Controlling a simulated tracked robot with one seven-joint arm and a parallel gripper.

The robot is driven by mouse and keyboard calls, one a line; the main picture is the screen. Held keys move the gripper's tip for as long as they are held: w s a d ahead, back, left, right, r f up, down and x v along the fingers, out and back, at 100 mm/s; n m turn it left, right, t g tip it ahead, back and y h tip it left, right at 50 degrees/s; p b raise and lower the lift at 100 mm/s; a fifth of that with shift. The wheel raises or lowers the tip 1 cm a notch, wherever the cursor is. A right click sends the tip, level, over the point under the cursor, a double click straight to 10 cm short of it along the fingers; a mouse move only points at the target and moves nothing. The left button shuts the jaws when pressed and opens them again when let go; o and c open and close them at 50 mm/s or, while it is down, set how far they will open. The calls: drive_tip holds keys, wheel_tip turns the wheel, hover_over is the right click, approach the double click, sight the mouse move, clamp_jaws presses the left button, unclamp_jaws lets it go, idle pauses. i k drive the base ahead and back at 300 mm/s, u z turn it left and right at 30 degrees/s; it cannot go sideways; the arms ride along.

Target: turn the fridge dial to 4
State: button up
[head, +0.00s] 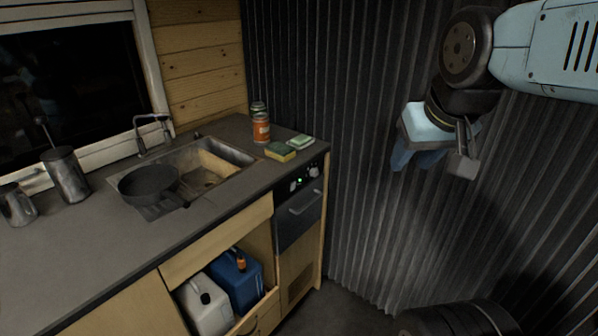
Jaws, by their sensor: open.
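The fridge (298,219) is a dark-fronted unit with a bar handle, built in under the right end of the counter. Its control strip (303,181) runs along the top, with a small green light and light-coloured knobs. The dial (313,171) appears to be the knob at the right of this strip. Its numbers and pointer are too small to read. My gripper (434,166) hangs in the air at the upper right, in front of the corrugated wall. It is open and empty, well to the right of the fridge and apart from it.
The counter (105,246) holds a black pan (149,184) by the sink (216,164), an orange-labelled jar (261,128) and a sponge (280,151). Below, an open compartment holds a white canister (204,305) and a blue canister (237,280). A dark round object (455,320) stands at bottom right.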

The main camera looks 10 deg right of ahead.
sight(314, 172)
drive_tip(key=u, duration=0.9)
drive_tip(key=k, duration=0.75)
drive_tip(key=z, duration=0.55)
drive_tip(key=i, duration=1)
drive_tip(key=z, duration=0.05)
